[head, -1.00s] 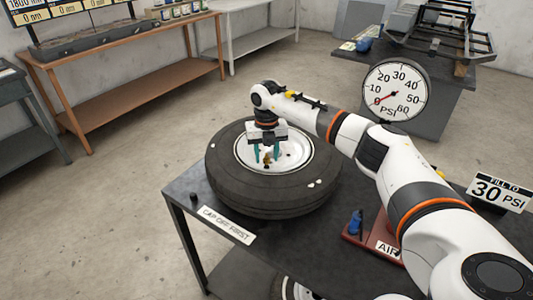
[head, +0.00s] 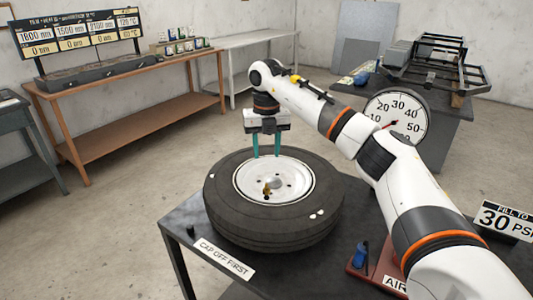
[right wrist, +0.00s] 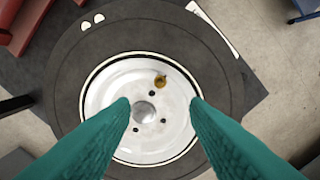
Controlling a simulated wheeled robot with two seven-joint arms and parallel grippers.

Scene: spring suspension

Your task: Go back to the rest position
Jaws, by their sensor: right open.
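My right gripper (head: 266,154) hangs above the tyre (head: 235,217) with its two teal fingers pointing down. In the right wrist view the fingers (right wrist: 160,103) are apart, with nothing between them; the white wheel rim (right wrist: 105,100) lies below. The tyre lies flat on the dark table (head: 187,222). A small brass-coloured part (head: 267,189) sits on the rim (head: 300,185) in the head view, and it also shows in the right wrist view (right wrist: 160,81). My left gripper is not in view.
A round pressure gauge (head: 400,112) stands behind my right arm. A red base marked AIR (head: 361,277) with a blue part is on the table's right. A small black cap (head: 190,231) lies near the "CAP OFF FIRST" label (head: 224,258).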

